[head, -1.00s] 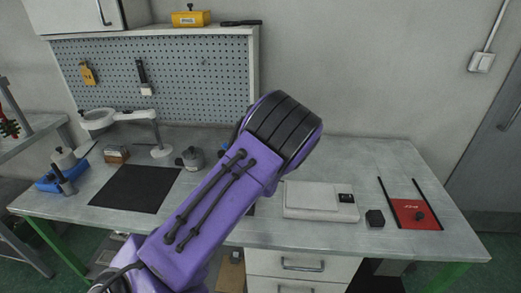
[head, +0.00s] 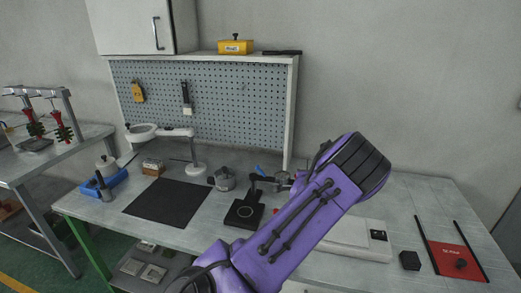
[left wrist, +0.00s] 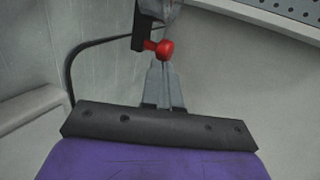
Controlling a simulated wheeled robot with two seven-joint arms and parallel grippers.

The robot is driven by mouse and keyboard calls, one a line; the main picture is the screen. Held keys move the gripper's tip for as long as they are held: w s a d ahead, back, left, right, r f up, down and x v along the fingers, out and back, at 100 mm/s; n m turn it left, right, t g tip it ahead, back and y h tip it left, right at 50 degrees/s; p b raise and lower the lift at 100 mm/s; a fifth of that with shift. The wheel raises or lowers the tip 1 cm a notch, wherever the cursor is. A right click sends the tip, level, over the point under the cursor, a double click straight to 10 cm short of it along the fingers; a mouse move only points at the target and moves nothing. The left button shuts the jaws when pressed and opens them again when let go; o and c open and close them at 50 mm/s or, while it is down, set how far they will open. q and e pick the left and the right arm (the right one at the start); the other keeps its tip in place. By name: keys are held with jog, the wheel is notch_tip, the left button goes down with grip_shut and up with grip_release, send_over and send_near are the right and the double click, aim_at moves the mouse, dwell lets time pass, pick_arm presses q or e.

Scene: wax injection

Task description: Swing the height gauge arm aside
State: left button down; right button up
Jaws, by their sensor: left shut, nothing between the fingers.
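A black stand with a flat square base (head: 245,212) and a dark jointed arm (head: 268,183) on top stands mid-bench in the head view; it looks like the height gauge. Its right end runs behind my purple left arm (head: 300,222), which crosses in front. My left gripper is hidden in the head view. In the left wrist view its grey fingers (left wrist: 158,68) are shut and empty. Just beyond the tips is a red knob (left wrist: 165,49) on a dark bracket (left wrist: 143,28); I cannot tell whether they touch. My right gripper is not in view.
A black mat (head: 167,203), a round metal pot (head: 224,179) and a white magnifier lamp (head: 195,150) are left of the stand. A pale flat box (head: 350,240), a black block (head: 410,260) and a red plate (head: 455,262) are at right. Pegboard (head: 215,105) stands behind.

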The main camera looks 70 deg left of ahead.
pick_arm(q)
jog(key=s+d+r, duration=0.1)
jog(key=d+r, duration=0.1)
jog(key=d, duration=0.4)
jog(key=d+r, duration=0.2)
jog(key=d, duration=0.5)
jog(key=shift+s+r+b, duration=0.35)
jog(key=shift+s+r, duration=0.05)
